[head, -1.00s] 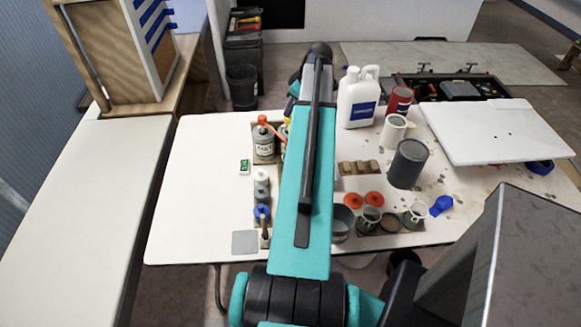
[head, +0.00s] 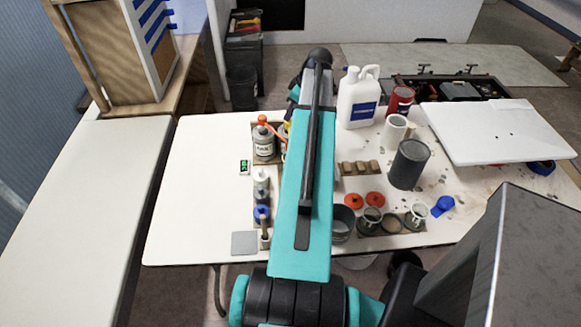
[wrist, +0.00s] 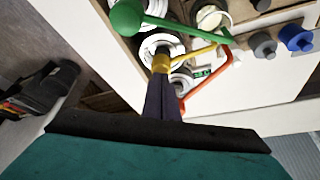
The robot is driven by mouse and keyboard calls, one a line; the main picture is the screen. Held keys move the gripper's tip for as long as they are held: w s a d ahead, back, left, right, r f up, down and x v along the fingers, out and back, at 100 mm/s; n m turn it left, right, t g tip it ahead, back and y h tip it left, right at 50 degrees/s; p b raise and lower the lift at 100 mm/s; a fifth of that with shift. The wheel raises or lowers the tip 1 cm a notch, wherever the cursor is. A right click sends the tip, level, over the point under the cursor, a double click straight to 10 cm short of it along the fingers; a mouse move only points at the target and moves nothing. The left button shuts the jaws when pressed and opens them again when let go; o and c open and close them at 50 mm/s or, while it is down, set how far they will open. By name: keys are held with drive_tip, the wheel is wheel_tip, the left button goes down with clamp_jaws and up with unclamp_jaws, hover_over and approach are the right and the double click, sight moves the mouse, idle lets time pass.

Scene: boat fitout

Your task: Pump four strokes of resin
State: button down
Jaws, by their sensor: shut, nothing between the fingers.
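A white bottle with an orange pump head (head: 263,140) stands on the white table, left of my arm in the head view. A yellow pump head (wrist: 160,63) shows in the wrist view, with its spout reaching right. My gripper (wrist: 163,78) is shut and empty, its fingertips at the yellow head; I cannot tell whether they touch. The orange pump (wrist: 229,62) and a green pump head (wrist: 127,17) are near it. In the head view my arm hides most of the gripper and the pumps behind it. A small green display (head: 244,167) is left of the bottles.
A white jug (head: 357,100), a dark grey can (head: 409,164) and a red can (head: 399,101) stand right of my arm. Small bottles (head: 261,185), orange lids (head: 354,201) and cups (head: 370,219) sit nearer. The table's left part is clear.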

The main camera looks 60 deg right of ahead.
drive_tip(key=shift+r+p, duration=0.85)
drive_tip(key=shift+r, duration=0.8)
drive_tip(key=shift+r+p, duration=0.7)
drive_tip(key=shift+r, duration=0.85)
drive_tip(key=shift+f, duration=0.1)
